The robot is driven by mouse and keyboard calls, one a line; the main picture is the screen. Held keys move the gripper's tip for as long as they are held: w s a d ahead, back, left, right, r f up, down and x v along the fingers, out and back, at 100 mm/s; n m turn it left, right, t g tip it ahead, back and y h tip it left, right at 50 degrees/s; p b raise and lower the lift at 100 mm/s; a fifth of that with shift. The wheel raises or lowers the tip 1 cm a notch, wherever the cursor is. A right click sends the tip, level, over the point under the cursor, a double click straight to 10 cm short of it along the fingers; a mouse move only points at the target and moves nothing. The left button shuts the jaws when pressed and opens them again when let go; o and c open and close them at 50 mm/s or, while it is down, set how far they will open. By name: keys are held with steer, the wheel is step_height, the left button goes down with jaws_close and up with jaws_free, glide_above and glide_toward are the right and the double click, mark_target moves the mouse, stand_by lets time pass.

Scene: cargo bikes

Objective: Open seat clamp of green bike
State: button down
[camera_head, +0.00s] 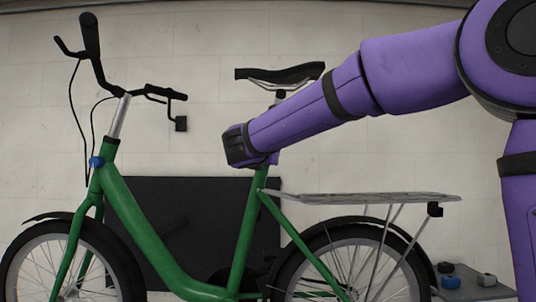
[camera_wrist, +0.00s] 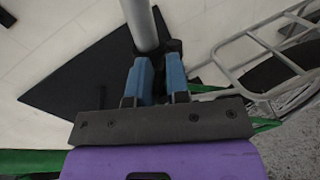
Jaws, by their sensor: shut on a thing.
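The green bike (camera_head: 148,232) stands side-on in the head view, its black saddle (camera_head: 280,74) above my forearm. In the wrist view the grey seat post (camera_wrist: 140,22) rises from the dark seat clamp (camera_wrist: 173,46) at the top of the seat tube. My gripper (camera_wrist: 157,66) has its two blue fingers at the clamp, just below the post. The fingers are close together and shut on the clamp's lever, which is mostly hidden between them. In the head view the gripper's wrist covers the clamp and the fingers cannot be seen.
The grey rear rack (camera_head: 365,198) lies just behind the seat tube and shows at the right of the wrist view. A dark panel (camera_head: 190,210) stands behind the frame. Small blue and grey items (camera_head: 450,282) sit at the lower right. Wall space above the rack is clear.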

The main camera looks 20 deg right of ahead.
steer(key=shift+w+a+r+m+g+h, duration=0.1)
steer(key=shift+w+r+m+g+h, duration=0.05)
steer(key=shift+m+g+h, duration=0.55)
steer(key=c, duration=1.2)
jaws_free()
steer(key=shift+a, duration=0.1)
steer(key=shift+c, duration=0.2)
steer(key=v, duration=1)
steer(key=shift+s+a, duration=0.25)
